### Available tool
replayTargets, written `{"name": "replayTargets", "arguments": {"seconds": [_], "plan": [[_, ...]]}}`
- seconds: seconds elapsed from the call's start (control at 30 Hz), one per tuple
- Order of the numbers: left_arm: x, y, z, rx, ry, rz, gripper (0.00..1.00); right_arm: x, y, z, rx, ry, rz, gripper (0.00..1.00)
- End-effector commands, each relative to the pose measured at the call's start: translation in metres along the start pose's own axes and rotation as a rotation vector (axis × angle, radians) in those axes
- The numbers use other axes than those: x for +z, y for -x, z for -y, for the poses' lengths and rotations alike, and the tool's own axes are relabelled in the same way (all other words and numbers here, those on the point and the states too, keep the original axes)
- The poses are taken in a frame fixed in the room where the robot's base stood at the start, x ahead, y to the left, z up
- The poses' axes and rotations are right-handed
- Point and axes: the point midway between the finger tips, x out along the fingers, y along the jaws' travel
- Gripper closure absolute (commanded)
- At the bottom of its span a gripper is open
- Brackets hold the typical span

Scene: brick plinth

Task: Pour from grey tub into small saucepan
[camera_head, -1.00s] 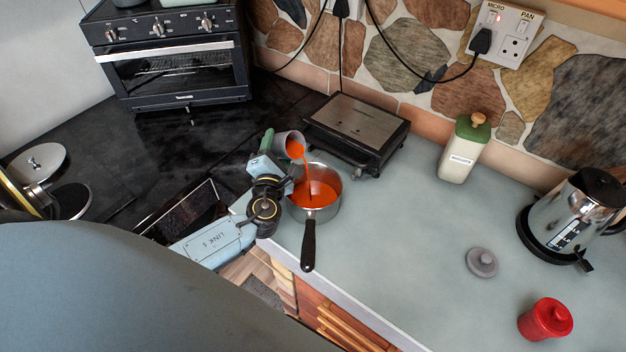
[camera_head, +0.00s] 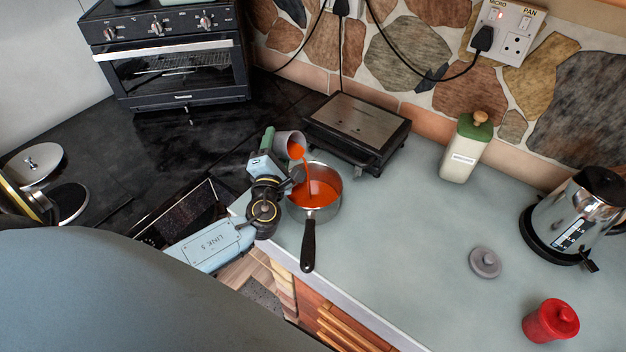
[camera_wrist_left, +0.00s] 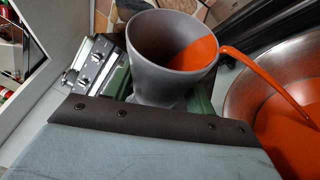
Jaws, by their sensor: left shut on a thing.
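The grey tub (camera_head: 286,141) is tilted over the left part of the small saucepan (camera_head: 322,175), and an orange-red stream falls from its rim into the pan. The saucepan stands on the counter with its black handle toward the front edge, and orange-red liquid covers its bottom. My left gripper (camera_head: 269,149) is shut on the grey tub. In the left wrist view the tub (camera_wrist_left: 165,85) still holds some orange-red liquid, and the stream drops into the saucepan (camera_wrist_left: 238,100) at the right. My right gripper is not in view.
A black grill (camera_head: 357,130) stands just behind the saucepan. A green-topped bottle (camera_head: 463,155), a kettle (camera_head: 570,220), a grey lid (camera_head: 484,262) and a red pot (camera_head: 551,322) are to the right. The counter between saucepan and grey lid is clear.

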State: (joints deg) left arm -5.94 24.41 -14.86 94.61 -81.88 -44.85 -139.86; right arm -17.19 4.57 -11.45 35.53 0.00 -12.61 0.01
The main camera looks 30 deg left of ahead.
Motion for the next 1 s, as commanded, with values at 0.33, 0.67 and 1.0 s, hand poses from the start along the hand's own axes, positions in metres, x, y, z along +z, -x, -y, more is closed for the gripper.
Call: {"name": "replayTargets", "arguments": {"seconds": [0.33, 0.67, 1.0], "plan": [[-0.001, 0.000, 0.002, 0.016, -0.035, 0.011, 0.74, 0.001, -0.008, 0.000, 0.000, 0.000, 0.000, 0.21], [-0.001, 0.000, 0.003, 0.029, -0.068, 0.019, 0.74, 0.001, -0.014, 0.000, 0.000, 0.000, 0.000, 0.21], [0.003, 0.002, 0.002, 0.043, -0.100, 0.029, 0.74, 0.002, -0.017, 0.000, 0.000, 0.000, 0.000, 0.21]]}}
